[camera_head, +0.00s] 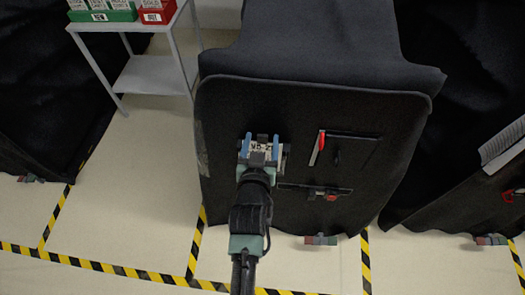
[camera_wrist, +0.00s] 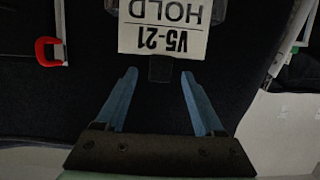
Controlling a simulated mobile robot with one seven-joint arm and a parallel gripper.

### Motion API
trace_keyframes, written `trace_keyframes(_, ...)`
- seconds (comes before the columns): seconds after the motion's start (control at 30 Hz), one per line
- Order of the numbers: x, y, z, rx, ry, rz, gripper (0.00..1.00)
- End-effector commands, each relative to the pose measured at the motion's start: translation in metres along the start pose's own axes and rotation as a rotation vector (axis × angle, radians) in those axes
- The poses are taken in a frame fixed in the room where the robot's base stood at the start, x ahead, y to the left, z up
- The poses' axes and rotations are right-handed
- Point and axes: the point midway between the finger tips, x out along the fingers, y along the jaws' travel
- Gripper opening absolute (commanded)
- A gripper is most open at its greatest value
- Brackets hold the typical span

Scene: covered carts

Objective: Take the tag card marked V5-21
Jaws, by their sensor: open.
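The white tag card (camera_wrist: 163,38) reads "V5-21 HOLD" and appears upside down in the wrist view, at the top middle. Its top part is cut off by the frame edge, and a dark tab (camera_wrist: 160,68) shows below it. In the head view the card (camera_head: 264,148) is partly hidden by my gripper, at the front of the dark covered cart (camera_head: 225,115). My gripper (camera_wrist: 159,75) is open and empty. Its two blue fingers are spread either side of the dark tab, with the card just beyond the tips.
A red-handled item (camera_head: 321,141) and dark holders (camera_head: 318,190) sit on the cart front, right of my gripper. A grey shelf cart (camera_head: 145,75) carries green (camera_head: 105,15) and red (camera_head: 155,16) bins. Covered carts flank both sides; yellow-black tape marks the floor.

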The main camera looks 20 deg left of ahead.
Motion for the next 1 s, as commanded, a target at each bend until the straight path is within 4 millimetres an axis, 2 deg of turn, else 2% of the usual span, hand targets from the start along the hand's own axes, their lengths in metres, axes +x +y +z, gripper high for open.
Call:
trace_keyframes(0.2,0.020,0.000,-0.001,0.000,0.001,0.000,0.70)
trace_keyframes(0.5,0.022,0.000,0.000,0.000,0.000,0.001,0.70)
trace_keyframes(0.9,0.022,0.000,0.000,0.000,0.000,0.001,0.00)
trace_keyframes(1.0,0.022,0.000,0.000,0.000,0.000,0.001,0.00)
